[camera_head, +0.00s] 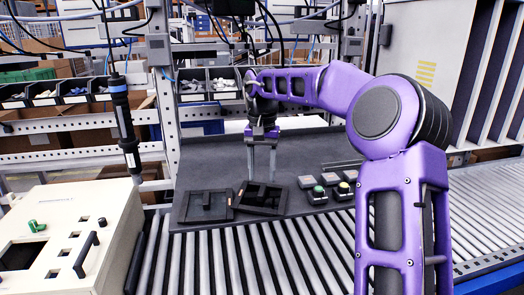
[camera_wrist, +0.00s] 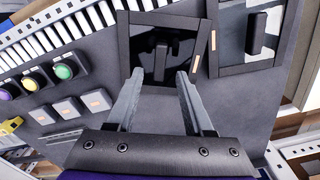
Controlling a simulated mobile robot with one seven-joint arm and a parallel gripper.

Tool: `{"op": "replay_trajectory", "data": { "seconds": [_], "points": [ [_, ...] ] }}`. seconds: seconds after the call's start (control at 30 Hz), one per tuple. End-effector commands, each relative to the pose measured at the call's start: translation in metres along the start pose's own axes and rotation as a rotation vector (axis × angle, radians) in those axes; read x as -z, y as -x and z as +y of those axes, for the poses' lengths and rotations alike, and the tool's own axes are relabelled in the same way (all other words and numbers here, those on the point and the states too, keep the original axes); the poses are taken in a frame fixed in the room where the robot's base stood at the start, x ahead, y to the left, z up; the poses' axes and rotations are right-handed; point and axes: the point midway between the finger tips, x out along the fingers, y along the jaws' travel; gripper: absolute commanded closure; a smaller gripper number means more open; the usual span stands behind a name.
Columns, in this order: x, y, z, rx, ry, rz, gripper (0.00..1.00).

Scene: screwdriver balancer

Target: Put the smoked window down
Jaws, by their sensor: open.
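Two black-framed windows lie flat side by side on the dark grey table. The right one (camera_head: 247,207) has a dark, partly reflecting pane and an upright black handle; it lies ahead of my fingertips in the wrist view (camera_wrist: 132,88). The left one (camera_head: 185,207) has a similar handle and shows a pale pane in the wrist view (camera_wrist: 230,68). The nearer pane looks darker there, but reflections make it unclear which is smoked. My gripper (camera_head: 262,176) is open and empty above the right window. Its fingertips (camera_wrist: 160,73) point toward that window's handle, with nothing held.
Button boxes with green (camera_head: 318,190) and yellow tops and several grey blocks stand right of the windows. A roller conveyor (camera_head: 290,255) runs in front. A cream box (camera_head: 110,215) stands at left, with a hanging screwdriver (camera_head: 124,125) above. Parts bins line the back.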

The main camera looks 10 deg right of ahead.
Motion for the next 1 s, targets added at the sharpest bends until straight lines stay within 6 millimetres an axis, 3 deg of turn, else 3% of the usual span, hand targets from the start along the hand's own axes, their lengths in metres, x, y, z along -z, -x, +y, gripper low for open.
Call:
{"op": "replay_trajectory", "data": {
  "seconds": [0.2,0.4,0.87,1.0],
  "points": [
    [0.001,0.050,-0.001,0.002,0.000,0.003,0.48],
    [0.000,0.075,-0.001,0.001,0.001,0.001,0.48],
    [0.000,0.082,0.000,-0.006,-0.001,0.004,0.48],
    [0.009,0.081,0.003,-0.101,-0.039,0.084,0.48]
  ]
}}
